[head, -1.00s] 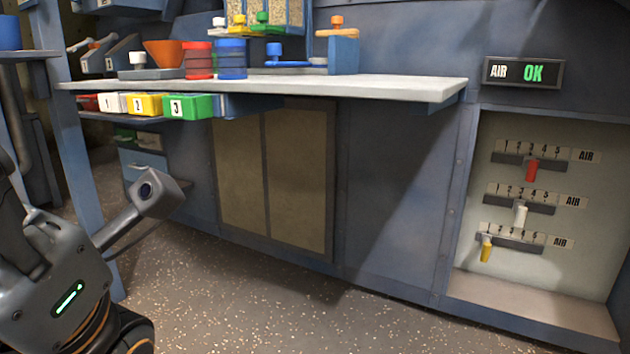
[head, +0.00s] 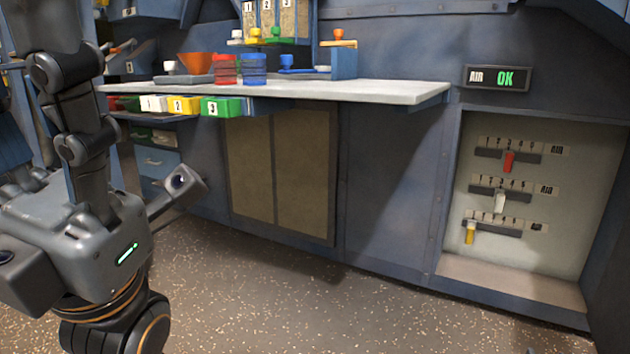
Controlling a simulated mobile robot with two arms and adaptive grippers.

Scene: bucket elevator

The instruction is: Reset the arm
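A grey jointed arm assembly (head: 85,235) fills the left side of the head view, with a green light strip, dark links rising above it and an orange ring below. A short grey link with a round dark end points right from it, in front of the blue drawers. No gripper fingers show on it. Neither my left nor my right gripper can be seen, so what they hold is hidden.
A pale worktop (head: 385,92) carries red and blue containers. Numbered bins (head: 222,107) hang under its edge. At right, a recess holds red (head: 509,162), white (head: 500,203) and yellow (head: 470,233) sliders below an "AIR OK" display (head: 497,78). The speckled floor (head: 300,300) in front is clear.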

